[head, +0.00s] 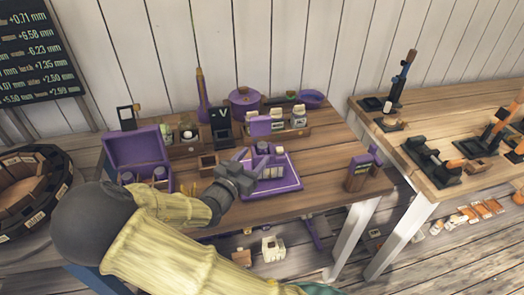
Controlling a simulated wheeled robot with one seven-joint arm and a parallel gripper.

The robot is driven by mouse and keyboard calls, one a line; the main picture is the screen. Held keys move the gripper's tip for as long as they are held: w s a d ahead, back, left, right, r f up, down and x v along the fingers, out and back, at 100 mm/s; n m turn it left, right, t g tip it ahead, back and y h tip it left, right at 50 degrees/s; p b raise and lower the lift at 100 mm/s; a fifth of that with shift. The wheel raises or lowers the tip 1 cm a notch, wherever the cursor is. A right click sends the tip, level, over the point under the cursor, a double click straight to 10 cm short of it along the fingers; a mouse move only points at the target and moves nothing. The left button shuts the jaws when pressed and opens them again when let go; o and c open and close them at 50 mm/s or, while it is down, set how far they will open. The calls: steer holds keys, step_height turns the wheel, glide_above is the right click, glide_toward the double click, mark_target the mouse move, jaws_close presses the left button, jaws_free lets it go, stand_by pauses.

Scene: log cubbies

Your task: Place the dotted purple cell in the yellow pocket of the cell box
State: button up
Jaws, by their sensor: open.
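My gripper (253,162) is open at the left side of a purple tray (288,184) with a white outline. Its fingers reach over the tray's left part, close to a small purple holder with pale, rounded pieces (270,162). I cannot tell whether the fingers touch anything. An open purple box (136,150) with a raised lid stands at the table's left, with small grey-capped cells (159,173) in its front. I cannot tell which of these is the cell box. The dotted purple cell and the yellow pocket cannot be made out at this size.
Behind the tray stand white-labelled jars (298,116), a purple pot (244,100) and a black sign (221,121). A small wooden box (208,164) is left of the tray. A purple and brown device (362,170) stands at the right. The table between it and the tray is clear.

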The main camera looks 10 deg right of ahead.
mark_target(259, 148)
steer(key=x, duration=0.2)
steer(key=p+x, duration=0.1)
steer(key=x, duration=0.2)
steer(key=shift+w+a+f, duration=0.15)
steer(key=shift+w, duration=0.15)
steer(key=c, duration=1.2)
steer(key=shift+o, duration=0.2)
